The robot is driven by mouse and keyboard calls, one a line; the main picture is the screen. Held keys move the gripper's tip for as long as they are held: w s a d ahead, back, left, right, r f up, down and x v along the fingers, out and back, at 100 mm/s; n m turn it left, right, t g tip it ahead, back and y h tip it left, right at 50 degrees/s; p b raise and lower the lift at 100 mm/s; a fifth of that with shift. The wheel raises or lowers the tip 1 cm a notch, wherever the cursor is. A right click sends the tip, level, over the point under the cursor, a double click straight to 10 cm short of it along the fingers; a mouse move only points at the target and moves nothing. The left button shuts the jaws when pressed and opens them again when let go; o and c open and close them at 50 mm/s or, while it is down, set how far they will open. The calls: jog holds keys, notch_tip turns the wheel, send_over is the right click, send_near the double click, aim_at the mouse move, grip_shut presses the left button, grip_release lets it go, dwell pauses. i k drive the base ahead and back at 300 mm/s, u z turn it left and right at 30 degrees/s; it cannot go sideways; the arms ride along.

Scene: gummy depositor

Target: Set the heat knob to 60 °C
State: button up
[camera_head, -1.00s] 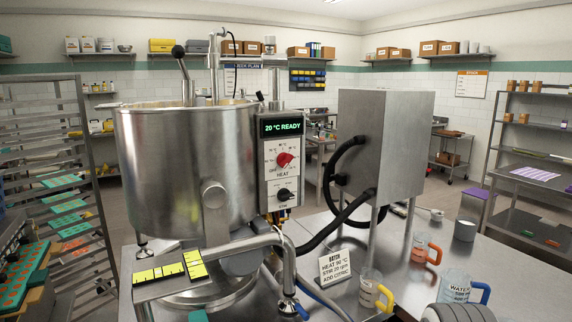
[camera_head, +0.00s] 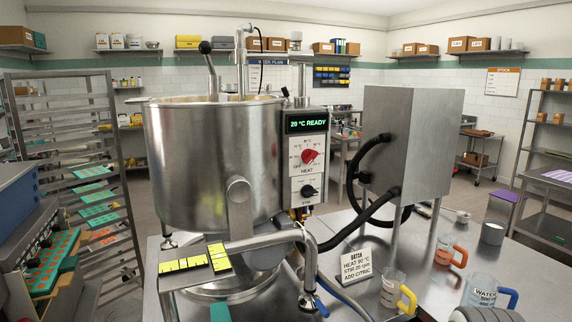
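The red heat knob (camera_head: 310,156) sits on the white dial face of the control panel (camera_head: 306,172), on the right side of the steel kettle (camera_head: 205,165). The scale marks around it are too small to read surely, and I cannot tell which mark it points to. The display (camera_head: 307,123) above reads 20 °C READY in green. A black stir knob (camera_head: 308,191) is below the heat knob.
A steel box on legs (camera_head: 405,140) stands right of the panel, with black hoses running between. A batch card (camera_head: 356,268), a yellow-handled jug (camera_head: 393,288), an orange-handled jug (camera_head: 447,252) and a water jug (camera_head: 482,291) stand on the steel table. A pipe (camera_head: 285,240) crosses below the panel.

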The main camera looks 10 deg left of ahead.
aim_at(309, 156)
jog(key=u, duration=1.75)
jog(key=k, duration=1.05)
jog(key=z, duration=1.1)
jog(key=i, duration=1.55)
jog(key=z, duration=0.05)
